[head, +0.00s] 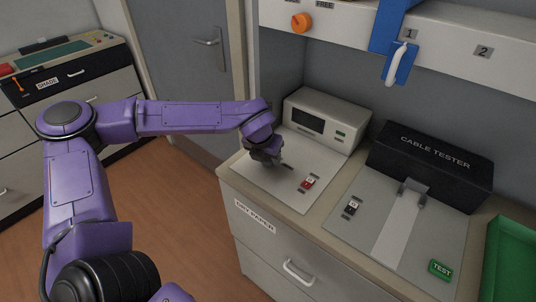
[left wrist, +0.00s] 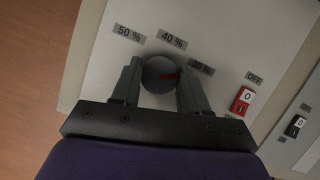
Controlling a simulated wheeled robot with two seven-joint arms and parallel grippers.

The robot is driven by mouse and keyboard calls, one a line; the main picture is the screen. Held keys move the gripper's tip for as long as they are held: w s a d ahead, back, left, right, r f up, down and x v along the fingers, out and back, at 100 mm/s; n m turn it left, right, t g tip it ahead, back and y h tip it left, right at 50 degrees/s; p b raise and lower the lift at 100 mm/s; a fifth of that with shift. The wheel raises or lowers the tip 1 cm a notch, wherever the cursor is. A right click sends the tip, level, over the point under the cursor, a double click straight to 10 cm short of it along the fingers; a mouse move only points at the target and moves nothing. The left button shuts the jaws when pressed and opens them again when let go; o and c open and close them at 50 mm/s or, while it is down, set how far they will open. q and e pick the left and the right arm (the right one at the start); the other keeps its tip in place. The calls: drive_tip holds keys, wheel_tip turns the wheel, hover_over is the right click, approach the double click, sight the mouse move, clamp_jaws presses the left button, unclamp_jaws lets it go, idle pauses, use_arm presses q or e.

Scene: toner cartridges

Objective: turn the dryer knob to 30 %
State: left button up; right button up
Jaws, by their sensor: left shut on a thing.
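The dryer knob (left wrist: 159,74) is a round dark grey dial with a red pointer mark, on a light grey panel in the left wrist view. Labels 50 % (left wrist: 129,32), 40 % (left wrist: 173,40) and 30 % (left wrist: 202,68) stand around it. The red mark points right, towards the 30 % label; the right finger partly covers the space between. My left gripper (left wrist: 160,82) is shut on the knob, one finger on each side. In the head view my left gripper (head: 268,158) reaches down onto the dryer cabinet's panel (head: 262,182) and hides the knob. My right gripper is not in view.
A red-and-white switch (head: 308,182) labelled OFF sits right of the knob. The grey display unit (head: 326,117) stands behind it. A green tray (head: 512,262) is at the right edge.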

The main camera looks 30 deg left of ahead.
use_arm(q)
drive_tip(key=shift+s+f, duration=0.15)
drive_tip(key=shift+f, duration=0.05)
drive_tip(key=o, duration=1)
drive_tip(key=shift+r, duration=0.1)
drive_tip(key=shift+r, duration=0.4)
drive_tip(key=b+v, duration=0.1)
drive_tip(key=v, duration=0.8)
drive_tip(key=shift+s+r, duration=0.2)
drive_tip(key=shift+r, duration=0.15)
drive_tip(key=shift+f, duration=0.1)
